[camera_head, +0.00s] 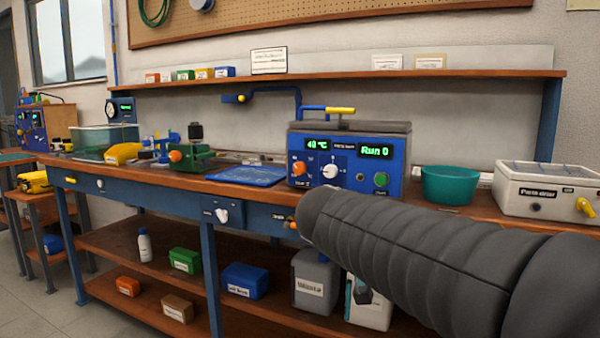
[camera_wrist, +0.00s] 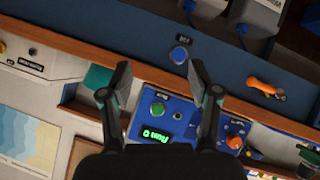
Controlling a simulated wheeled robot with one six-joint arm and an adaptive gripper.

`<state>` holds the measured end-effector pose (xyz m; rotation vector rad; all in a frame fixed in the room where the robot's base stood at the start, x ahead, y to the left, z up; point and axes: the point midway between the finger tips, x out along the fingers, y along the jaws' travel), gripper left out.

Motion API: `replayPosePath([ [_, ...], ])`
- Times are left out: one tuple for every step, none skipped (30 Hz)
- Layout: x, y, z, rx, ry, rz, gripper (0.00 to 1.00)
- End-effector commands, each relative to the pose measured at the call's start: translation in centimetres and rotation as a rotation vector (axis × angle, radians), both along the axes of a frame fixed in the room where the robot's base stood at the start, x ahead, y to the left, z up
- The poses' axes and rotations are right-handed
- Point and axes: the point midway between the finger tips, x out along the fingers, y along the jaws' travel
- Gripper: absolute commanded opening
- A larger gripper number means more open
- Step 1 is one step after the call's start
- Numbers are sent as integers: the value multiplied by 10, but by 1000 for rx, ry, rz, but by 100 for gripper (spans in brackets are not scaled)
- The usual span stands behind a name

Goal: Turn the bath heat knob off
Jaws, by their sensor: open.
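The blue bath control box (camera_head: 345,185) stands on the bench, with displays reading 40 °C and Run 0. An orange knob (camera_head: 299,168) is at its left, a white pointer knob (camera_head: 329,171) in the middle and a green button (camera_head: 380,179) at its right. I cannot read which knob is labelled heat. The wrist view shows the box turned over, with the orange knob (camera_wrist: 234,142) and green button (camera_wrist: 157,108). My gripper (camera_wrist: 158,78) is open and empty, its fingers apart in front of the panel, touching no knob. In the head view the gripper is hidden by my arm.
On the bench's blue front rail are a blue knob (camera_wrist: 178,55), an orange handle (camera_wrist: 262,86) and a white knob (camera_head: 222,215). A teal bowl (camera_head: 449,184) and a white bath (camera_head: 545,190) stand right of the box. A blue mat (camera_head: 247,175) lies left.

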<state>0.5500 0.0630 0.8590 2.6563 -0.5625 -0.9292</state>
Motion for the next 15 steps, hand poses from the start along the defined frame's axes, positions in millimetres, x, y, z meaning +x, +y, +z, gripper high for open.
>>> replayPosePath([
  [22, 25, 9, -21, -60, 12, 62],
  [34, 38, 17, -30, -104, 15, 62],
  [49, 57, 27, -39, -163, 20, 62],
  [59, 71, 34, -44, -207, 26, 62],
  [68, 86, 41, -47, -251, 32, 62],
  [78, 105, 50, -50, -308, 42, 62],
  [85, 119, 56, -49, -349, 51, 62],
  [90, 133, 61, -46, -388, 59, 62],
  [97, 150, 68, -45, -435, 72, 62],
  [101, 162, 72, -41, -467, 81, 62],
  [103, 172, 76, -37, -497, 89, 62],
  [107, 184, 81, -33, -530, 97, 62],
  [108, 192, 84, -29, -551, 104, 62],
  [109, 199, 86, -26, -569, 110, 62],
  [111, 205, 89, -22, -589, 115, 62],
])
